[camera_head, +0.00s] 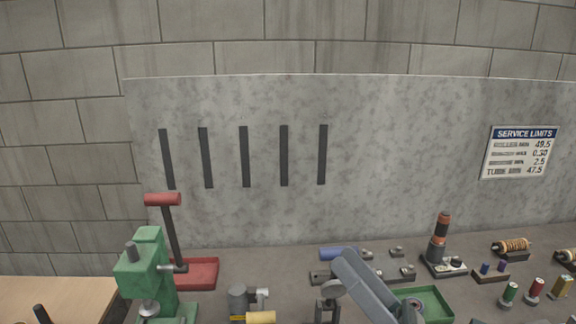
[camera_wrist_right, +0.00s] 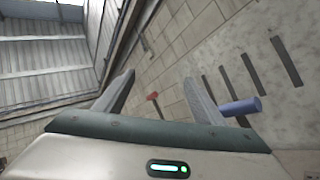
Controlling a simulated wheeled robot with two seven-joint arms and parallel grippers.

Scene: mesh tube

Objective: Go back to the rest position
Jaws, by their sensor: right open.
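My left gripper is not in view.
A green press (camera_head: 150,270) with a red-handled lever (camera_head: 163,199) stands at the left by a red tray (camera_head: 200,273). Spools and small parts crowd the right. A grey panel (camera_head: 400,150) stands behind the bench.

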